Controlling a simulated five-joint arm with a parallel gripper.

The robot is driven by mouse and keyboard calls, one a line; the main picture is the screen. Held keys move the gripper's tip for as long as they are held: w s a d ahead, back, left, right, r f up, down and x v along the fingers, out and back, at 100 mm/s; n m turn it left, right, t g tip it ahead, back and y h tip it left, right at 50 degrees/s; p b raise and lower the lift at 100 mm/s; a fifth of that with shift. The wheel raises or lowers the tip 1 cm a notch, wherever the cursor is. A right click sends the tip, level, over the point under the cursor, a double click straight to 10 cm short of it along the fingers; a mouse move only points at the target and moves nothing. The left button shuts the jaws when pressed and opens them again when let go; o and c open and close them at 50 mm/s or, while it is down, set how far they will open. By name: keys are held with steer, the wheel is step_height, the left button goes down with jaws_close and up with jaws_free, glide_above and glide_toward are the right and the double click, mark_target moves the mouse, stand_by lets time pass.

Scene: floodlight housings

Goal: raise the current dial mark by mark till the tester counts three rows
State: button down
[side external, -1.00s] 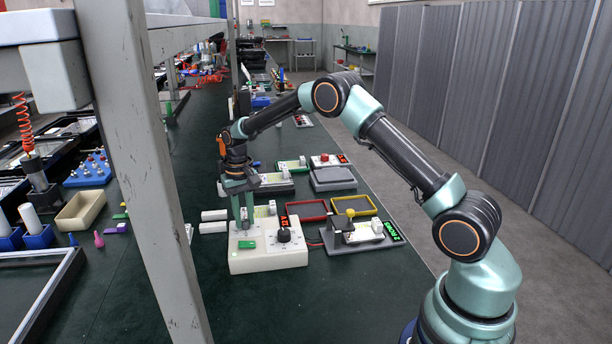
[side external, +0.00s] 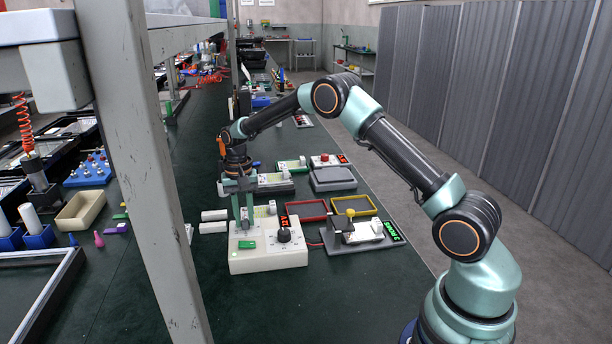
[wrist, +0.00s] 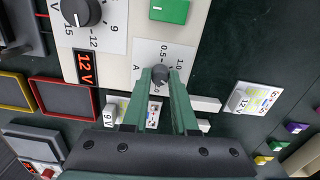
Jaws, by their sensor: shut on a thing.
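My gripper (wrist: 159,78) is shut on the small dark current dial (wrist: 160,71), whose white scale plate reads A, 0.5 and 1.0. The dial's pointer mark is hard to make out between the fingers. In the side view my gripper (side external: 244,228) points down onto the white supply box (side external: 268,262). The box also carries a larger black voltage knob (wrist: 85,11) and a red display (wrist: 85,68) reading 12 V. The tester (side external: 335,247), a grey stand with a yellow knob, holds a white part. Its green display (side external: 394,230) shows ROWS with a digit too small to read surely.
A green block or button (wrist: 170,10) sits on the box close to the dial. A red-rimmed tray (side external: 307,218) and a yellow-rimmed tray lie behind the tester. White pieces (side external: 213,227) lie left of the box. Green bench surface is clear in front of the box.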

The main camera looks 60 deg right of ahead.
mark_target(243, 220)
steer(key=c, duration=0.7)
jaws_free()
steer(key=shift+a, duration=0.15)
step_height(243, 220, up, 12)
steer(key=shift+w+r, duration=0.1)
